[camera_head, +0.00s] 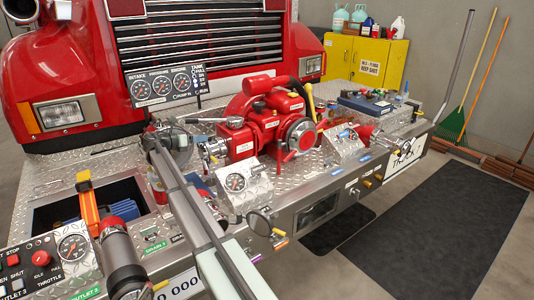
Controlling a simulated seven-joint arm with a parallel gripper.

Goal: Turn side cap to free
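The red bumper pump (262,125) sits on the diamond-plate bumper in front of the grille. A round silver-faced cap (302,134) with a dark rim is on its front right. Silver fittings (212,149) stick out on the pump's left side. I cannot tell for certain which part is the side cap. My arm reaches up from the bottom middle. My gripper (168,148) appears to be at its far end, left of the pump, by dark and silver round parts. The fingers are small and partly hidden, so their opening and any contact are unclear.
A gauge panel (167,86) stands behind my gripper. A gauge box (243,184) is below the pump. A dark mat (440,230) lies on open floor at right.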

